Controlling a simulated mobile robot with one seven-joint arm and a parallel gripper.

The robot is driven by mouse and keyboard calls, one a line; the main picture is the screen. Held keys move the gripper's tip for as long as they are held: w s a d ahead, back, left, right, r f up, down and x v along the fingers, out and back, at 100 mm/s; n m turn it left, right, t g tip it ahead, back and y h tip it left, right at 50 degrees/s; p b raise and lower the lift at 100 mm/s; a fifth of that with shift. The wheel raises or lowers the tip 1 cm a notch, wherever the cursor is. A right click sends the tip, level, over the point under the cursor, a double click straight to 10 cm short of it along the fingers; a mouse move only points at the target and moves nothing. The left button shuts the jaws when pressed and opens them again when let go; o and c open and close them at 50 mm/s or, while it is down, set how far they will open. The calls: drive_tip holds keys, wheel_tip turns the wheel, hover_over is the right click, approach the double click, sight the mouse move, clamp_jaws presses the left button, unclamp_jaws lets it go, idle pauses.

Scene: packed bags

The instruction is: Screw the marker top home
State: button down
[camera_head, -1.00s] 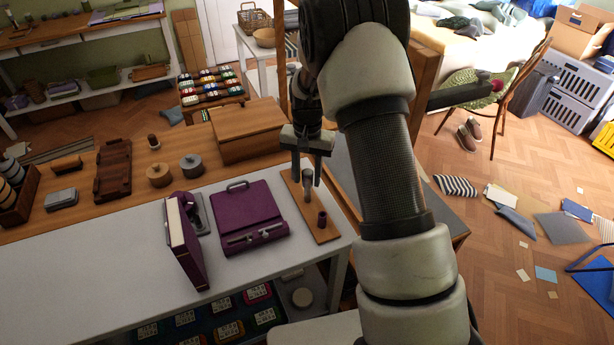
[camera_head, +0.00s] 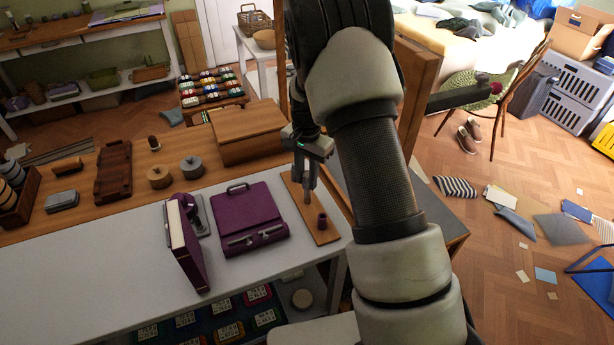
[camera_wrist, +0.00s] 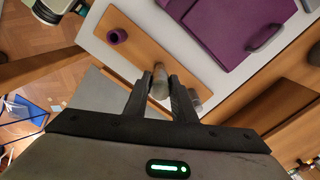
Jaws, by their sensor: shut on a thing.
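My gripper (camera_head: 308,188) is at a narrow wooden board (camera_head: 325,238) on the right end of the white worktop, its fingers pointing down. In the wrist view its two fingers are closed on a pale grey rounded piece (camera_wrist: 158,84), seemingly the marker top. The lower part of this piece and how it seats are hidden, so I cannot tell whether it is tight. A small purple hollow cylinder (camera_head: 322,221) stands on the board nearer the front, apart from the fingers. It also shows in the wrist view (camera_wrist: 116,36).
A purple case (camera_head: 250,215) lies left of the board, and a purple upright folder-like box (camera_head: 186,250) stands beyond it. A wooden box (camera_head: 248,135) sits behind. The white worktop (camera_head: 90,275) is clear at front left.

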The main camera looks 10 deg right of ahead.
drive_tip(key=m, duration=0.3)
drive_tip(key=shift+a, duration=0.1)
drive_tip(key=shift+p, duration=0.3)
drive_tip(key=shift+r+m+p, duration=0.1)
drive_tip(key=shift+m+p, duration=0.3)
drive_tip(key=shift+m, duration=0.8)
drive_tip(key=c, duration=1.4)
unclamp_jaws()
